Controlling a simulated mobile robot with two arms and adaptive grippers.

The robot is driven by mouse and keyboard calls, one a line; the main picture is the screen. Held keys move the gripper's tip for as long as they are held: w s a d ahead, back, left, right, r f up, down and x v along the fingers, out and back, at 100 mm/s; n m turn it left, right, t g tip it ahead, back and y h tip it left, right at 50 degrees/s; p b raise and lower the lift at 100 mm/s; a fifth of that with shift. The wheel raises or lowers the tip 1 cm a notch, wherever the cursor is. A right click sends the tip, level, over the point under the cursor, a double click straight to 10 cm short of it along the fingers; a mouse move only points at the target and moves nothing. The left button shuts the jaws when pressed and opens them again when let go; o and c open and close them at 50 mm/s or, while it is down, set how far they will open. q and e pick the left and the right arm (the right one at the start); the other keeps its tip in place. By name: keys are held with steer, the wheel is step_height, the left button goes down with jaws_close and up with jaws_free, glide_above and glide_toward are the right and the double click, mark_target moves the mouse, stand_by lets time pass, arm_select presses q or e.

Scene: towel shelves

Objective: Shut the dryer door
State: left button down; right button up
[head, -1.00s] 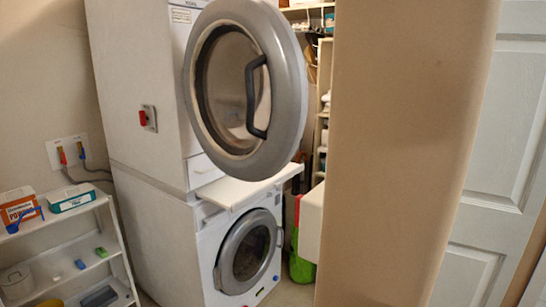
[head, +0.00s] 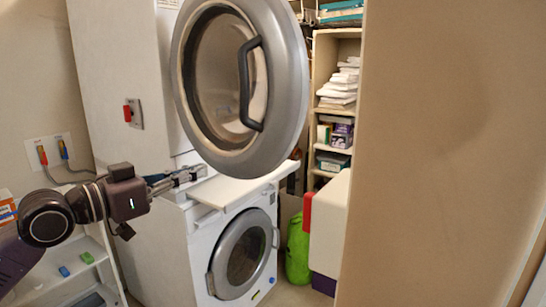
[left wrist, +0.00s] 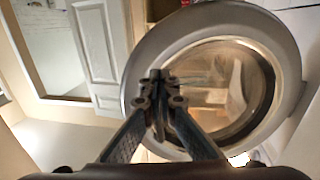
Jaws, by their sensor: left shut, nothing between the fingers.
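The dryer door (head: 290,70) is a round grey ring with a glass middle and a dark curved handle (head: 244,85). It stands swung open from the white upper dryer (head: 105,60). My left gripper (head: 203,171) is shut and empty, just below and left of the door's lower edge in the head view. In the left wrist view the shut fingers (left wrist: 158,78) lie in front of the door (left wrist: 285,60); I cannot tell whether they touch it. My right gripper is not in view.
A washer with a closed round door (head: 240,255) stands below, with a white pull-out board (head: 240,188) between the machines. A low white shelf (head: 108,262) is at left. A beige wall edge (head: 440,150) blocks the right. Shelves with towels (head: 338,90) stand behind.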

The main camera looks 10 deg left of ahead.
arm_select(q)
steer(key=d, duration=0.1)
steer(key=p, duration=0.8)
glide_toward(261, 152)
steer(key=shift+h, duration=0.3)
steer(key=x, duration=0.6)
steer(key=shift+w+a, duration=0.1)
steer(key=shift+w, duration=0.1)
steer(key=shift+w+f, duration=0.15)
steer(key=shift+w, duration=0.2)
steer(key=shift+d, duration=0.25)
